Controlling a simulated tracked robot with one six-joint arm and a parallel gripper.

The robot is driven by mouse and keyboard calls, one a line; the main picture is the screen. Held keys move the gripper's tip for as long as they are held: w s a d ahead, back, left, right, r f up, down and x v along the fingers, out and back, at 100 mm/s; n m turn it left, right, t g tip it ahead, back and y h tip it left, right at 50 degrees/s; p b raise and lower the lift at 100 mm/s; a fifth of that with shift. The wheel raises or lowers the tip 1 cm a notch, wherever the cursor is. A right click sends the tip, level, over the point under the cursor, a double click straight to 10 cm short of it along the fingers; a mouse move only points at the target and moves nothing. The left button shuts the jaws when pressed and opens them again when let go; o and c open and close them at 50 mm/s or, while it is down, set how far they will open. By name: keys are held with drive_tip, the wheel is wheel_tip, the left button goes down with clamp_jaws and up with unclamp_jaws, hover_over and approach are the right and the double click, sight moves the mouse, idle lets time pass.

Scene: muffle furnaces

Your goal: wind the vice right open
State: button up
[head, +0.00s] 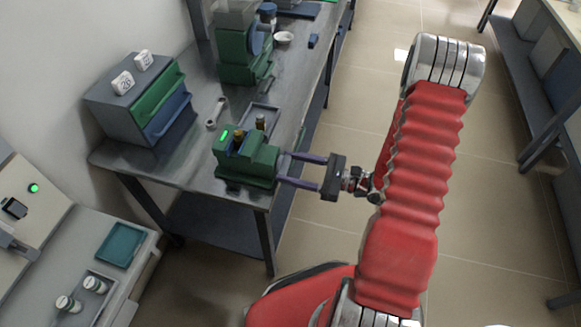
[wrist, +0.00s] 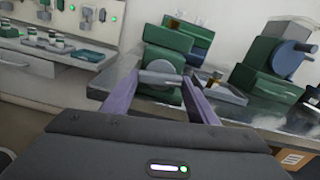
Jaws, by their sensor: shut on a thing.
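The green vice (head: 247,170) stands at the front right corner of the steel bench, with a lit green strip on top. A brass-coloured piece (head: 239,137) shows at its jaws; I cannot tell how wide the jaws stand. In the wrist view the vice (wrist: 163,57) is straight ahead, with a grey bar handle (wrist: 160,77) across its near face. My gripper (head: 282,168) reaches level to the vice's right side. Its purple fingers are shut on the handle, one at each end in the wrist view (wrist: 161,80). The handle is mostly hidden in the head view.
A tray (head: 265,109) with a small brass piece lies behind the vice. A wrench (head: 216,112) and a drawer cabinet (head: 126,82) are to its left. A green machine (head: 236,58) stands further back. The floor (head: 330,245) right of the bench is clear.

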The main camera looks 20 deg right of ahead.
drive_tip(key=shift+w, duration=0.1)
drive_tip(key=shift+c, duration=1.4)
drive_tip(key=shift+a, duration=0.15)
drive_tip(key=shift+c, duration=0.5)
drive_tip(key=shift+d, duration=0.2)
drive_tip(key=shift+n, duration=0.4)
drive_tip(key=n, duration=2.7)
drive_tip(key=shift+d+r, duration=0.1)
drive_tip(key=shift+r, duration=0.05)
